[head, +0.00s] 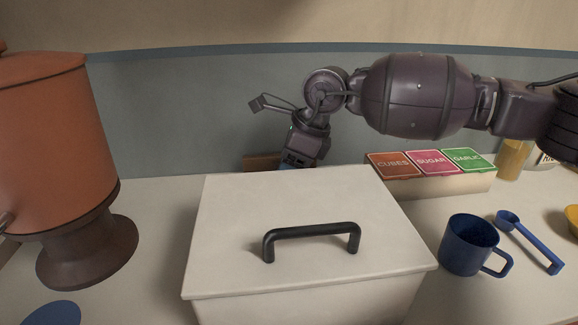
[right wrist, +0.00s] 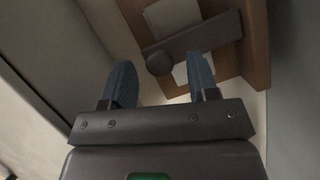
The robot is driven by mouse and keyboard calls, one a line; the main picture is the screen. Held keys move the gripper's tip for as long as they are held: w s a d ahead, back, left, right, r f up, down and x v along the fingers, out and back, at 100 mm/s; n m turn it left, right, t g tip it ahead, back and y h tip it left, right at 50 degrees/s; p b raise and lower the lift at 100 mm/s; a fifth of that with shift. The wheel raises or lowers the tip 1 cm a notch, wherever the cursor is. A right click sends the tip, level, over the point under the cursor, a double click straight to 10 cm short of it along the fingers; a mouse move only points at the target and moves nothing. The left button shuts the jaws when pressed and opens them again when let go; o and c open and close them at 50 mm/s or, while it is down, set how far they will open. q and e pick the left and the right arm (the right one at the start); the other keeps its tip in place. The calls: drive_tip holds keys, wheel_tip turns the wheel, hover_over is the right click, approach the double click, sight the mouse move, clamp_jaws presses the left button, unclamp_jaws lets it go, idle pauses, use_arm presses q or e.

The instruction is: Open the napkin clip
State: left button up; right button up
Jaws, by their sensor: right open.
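The napkin holder (right wrist: 258,45) is a wooden frame with white napkins (right wrist: 172,14) in it. Across them lies the clip, a dark flat bar (right wrist: 205,36) with a round dark knob (right wrist: 159,63) at one end. In the head view only a brown upper part of the holder (head: 262,161) shows behind the white box. My right gripper (right wrist: 160,66) is open, its two blue fingers apart with the knob appearing between their tips. Whether a finger touches it I cannot tell. In the head view the right gripper (head: 298,163) points down behind the box, its fingertips hidden. My left gripper is out of view.
A white lidded box (head: 310,200) with a black handle (head: 312,231) stands in front of the holder. An orange dispenser (head: 55,140) is at left. A labelled packet box (head: 440,183), blue mug (head: 470,245) and blue scoop (head: 530,243) are at right. The wall is close behind.

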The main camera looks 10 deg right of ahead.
clamp_jaws()
drive_tip(key=shift+w+r+g, duration=0.25)
drive_tip(key=shift+r+g, duration=0.15)
drive_tip(key=shift+r, duration=0.1)
drive_tip(key=shift+w+r+g+p, duration=0.15)
drive_tip(key=shift+r+g+p, duration=0.05)
drive_tip(key=shift+g+p, duration=0.1)
drive_tip(key=w+g, duration=0.1)
drive_tip(key=w+r+m+g, duration=0.1)
drive_tip(key=g, duration=0.1)
drive_tip(key=shift+w+r+b, duration=0.1)
drive_tip(key=shift+r+b, duration=0.2)
drive_tip(key=shift+w+r+g, duration=0.2)
drive_tip(key=shift+r+g, duration=0.1)
drive_tip(key=shift+g, duration=0.3)
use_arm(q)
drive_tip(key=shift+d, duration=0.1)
use_arm(e)
unclamp_jaws()
